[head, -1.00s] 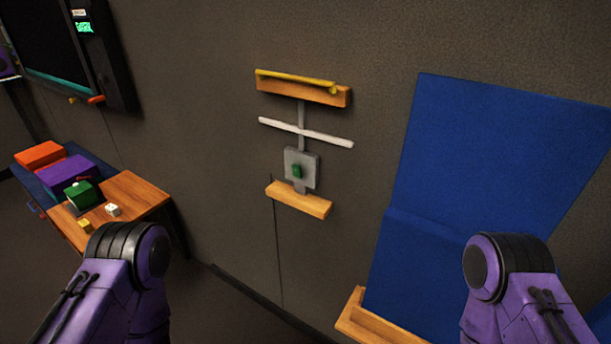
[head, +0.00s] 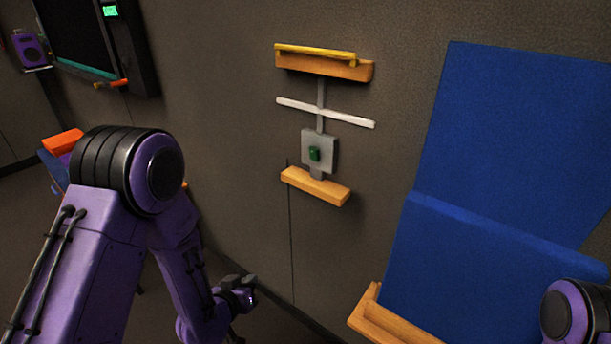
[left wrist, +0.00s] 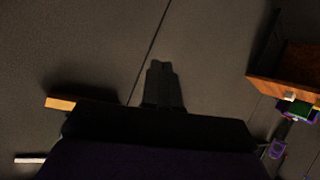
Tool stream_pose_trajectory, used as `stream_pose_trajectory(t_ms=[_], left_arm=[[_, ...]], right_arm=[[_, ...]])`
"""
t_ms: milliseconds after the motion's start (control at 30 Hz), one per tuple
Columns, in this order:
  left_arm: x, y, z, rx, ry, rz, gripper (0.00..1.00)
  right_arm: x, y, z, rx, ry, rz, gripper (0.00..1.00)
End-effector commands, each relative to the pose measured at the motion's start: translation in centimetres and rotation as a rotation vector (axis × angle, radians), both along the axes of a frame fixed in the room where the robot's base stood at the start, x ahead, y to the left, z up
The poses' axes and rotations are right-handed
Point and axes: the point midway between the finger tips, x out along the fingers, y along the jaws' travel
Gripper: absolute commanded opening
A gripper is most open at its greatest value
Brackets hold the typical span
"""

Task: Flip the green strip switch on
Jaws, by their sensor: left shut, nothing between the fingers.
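The green strip switch (head: 314,154) is a small green block on a grey plate (head: 328,145) on the dark wall in the head view. Whether it is on or off I cannot tell. My left gripper (left wrist: 161,66) shows in the left wrist view with its dark fingers shut together and empty, pointing toward the wall. In the head view its hand (head: 243,296) is low, below and left of the switch and well apart from it. The switch is not visible in the left wrist view. My right gripper is out of view; only part of my right arm shows.
A wooden ledge (head: 316,187) sits just below the plate. A white bar (head: 324,112) and a wooden shelf (head: 323,66) with a yellow rod are above. A blue panel (head: 510,150) stands to the right. A wooden table (left wrist: 285,92) is partly seen.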

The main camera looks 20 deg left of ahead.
Motion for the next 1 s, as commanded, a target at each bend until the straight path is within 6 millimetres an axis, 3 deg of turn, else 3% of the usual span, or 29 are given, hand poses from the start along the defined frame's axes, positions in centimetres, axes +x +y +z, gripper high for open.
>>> stream_pose_trajectory(t_ms=[33, 100, 200, 333, 433, 767, 1000], left_arm=[[3.7, -0.4, 2.9, 0.012, -0.166, -0.071, 0.0], [6.8, -1.3, 9.0, 0.046, -0.365, -0.176, 0.0], [8.3, -2.2, 16.3, 0.102, -0.581, -0.288, 0.0], [8.3, -2.9, 21.5, 0.151, -0.725, -0.364, 0.0], [8.1, -3.0, 22.7, 0.161, -0.751, -0.38, 0.0], [8.6, -3.2, 22.8, 0.162, -0.746, -0.381, 0.0], [12.6, -4.7, 23.6, 0.161, -0.746, -0.382, 0.0]], right_arm=[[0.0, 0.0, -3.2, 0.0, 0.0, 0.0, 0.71], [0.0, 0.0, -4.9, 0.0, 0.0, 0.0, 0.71], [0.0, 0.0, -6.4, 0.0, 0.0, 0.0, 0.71], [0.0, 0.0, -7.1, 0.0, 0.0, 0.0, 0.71], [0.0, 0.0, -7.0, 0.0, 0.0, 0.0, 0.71], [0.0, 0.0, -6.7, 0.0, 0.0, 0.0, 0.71], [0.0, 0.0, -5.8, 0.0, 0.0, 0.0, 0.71]])
